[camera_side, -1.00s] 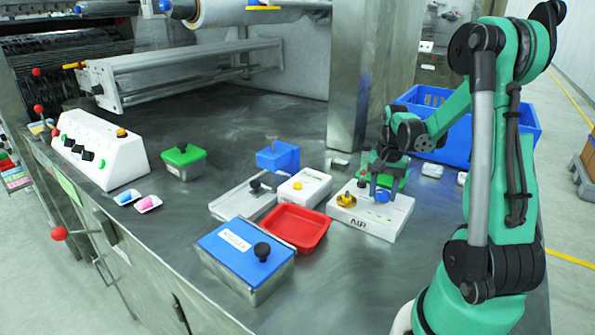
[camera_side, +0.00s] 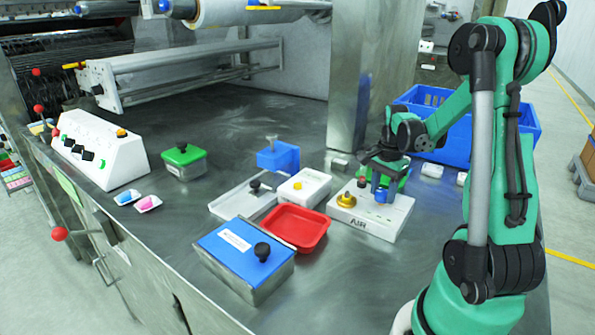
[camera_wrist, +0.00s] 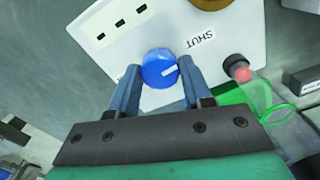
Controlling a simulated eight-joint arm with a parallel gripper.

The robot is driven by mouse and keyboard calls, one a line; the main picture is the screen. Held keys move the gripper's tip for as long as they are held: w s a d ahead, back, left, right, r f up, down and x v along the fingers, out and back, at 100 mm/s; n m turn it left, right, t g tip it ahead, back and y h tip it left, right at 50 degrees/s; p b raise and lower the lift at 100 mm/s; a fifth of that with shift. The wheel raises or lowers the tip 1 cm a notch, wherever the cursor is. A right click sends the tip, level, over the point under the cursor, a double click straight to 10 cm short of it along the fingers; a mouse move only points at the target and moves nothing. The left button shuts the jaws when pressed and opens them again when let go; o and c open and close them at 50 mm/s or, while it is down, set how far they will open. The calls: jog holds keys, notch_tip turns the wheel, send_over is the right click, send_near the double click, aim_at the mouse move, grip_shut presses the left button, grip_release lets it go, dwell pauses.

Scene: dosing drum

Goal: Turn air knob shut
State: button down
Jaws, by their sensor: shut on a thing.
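The air knob (camera_wrist: 159,68) is round and blue with a white pointer line, on top of the white AIR box (camera_side: 362,222). In the wrist view the line points right and slightly up, and the word SHUT is printed up and to the right of the knob. My gripper (camera_wrist: 160,80) is shut on the knob, one blue-grey finger on each side. In the side view my gripper (camera_side: 382,190) reaches down to the box top, and its fingers partly hide the knob. A brass knob (camera_side: 346,199) sits on the same box.
A red tray (camera_side: 325,232), a white box with a yellow button (camera_side: 298,186) and a blue-lidded metal box (camera_side: 225,243) stand to the left. A blue crate (camera_side: 425,95) is behind my arm.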

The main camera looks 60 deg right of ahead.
aim_at(382, 192)
dwell(0.3)
jog(key=shift+c, duration=1.8)
grip_release()
jog(key=shift+r, duration=2.8)
